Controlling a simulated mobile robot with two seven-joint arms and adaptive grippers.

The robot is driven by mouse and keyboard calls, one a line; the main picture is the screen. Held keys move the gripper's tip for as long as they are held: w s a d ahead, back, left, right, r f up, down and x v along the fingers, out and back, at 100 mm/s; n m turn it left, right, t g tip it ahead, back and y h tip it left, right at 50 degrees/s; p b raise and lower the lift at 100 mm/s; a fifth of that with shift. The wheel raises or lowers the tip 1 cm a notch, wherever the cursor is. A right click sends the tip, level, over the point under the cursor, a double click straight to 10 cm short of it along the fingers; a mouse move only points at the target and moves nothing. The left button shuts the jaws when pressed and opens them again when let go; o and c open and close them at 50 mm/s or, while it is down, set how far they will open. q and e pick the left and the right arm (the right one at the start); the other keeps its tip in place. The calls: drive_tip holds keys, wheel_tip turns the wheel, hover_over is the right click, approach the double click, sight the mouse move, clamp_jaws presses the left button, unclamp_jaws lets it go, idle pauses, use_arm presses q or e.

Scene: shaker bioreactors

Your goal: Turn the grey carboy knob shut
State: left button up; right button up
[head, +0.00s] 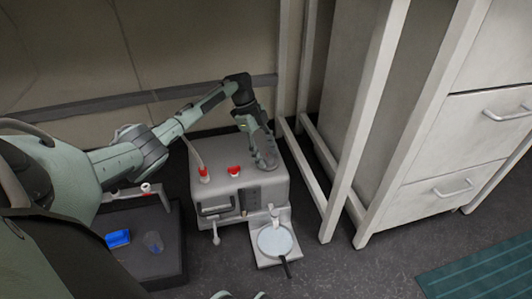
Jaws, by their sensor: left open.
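The grey box-shaped carboy (226,187) stands on the dark floor at the middle of the head view. A red knob (234,171) is on its top, with another red fitting (204,175) to the left at the end of a hose. A small grey tap-like piece (274,214) juts from its front right, and I cannot tell which of these is the task's knob. My left gripper (267,163) points down at the right part of the carboy's top, right of the red knob. It is open; its fingertips are small, and contact cannot be told. My right gripper is not identifiable.
A round pale dish (275,240) with a black handle sits below the carboy's front. A dark tray (165,270) at left holds a blue item (118,239). White frame legs (355,140) and a drawer cabinet (475,140) stand at right. Floor is clear at lower right before a teal mat (480,270).

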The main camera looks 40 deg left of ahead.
use_arm(q)
drive_tip(key=v, duration=1.2)
idle(0.3)
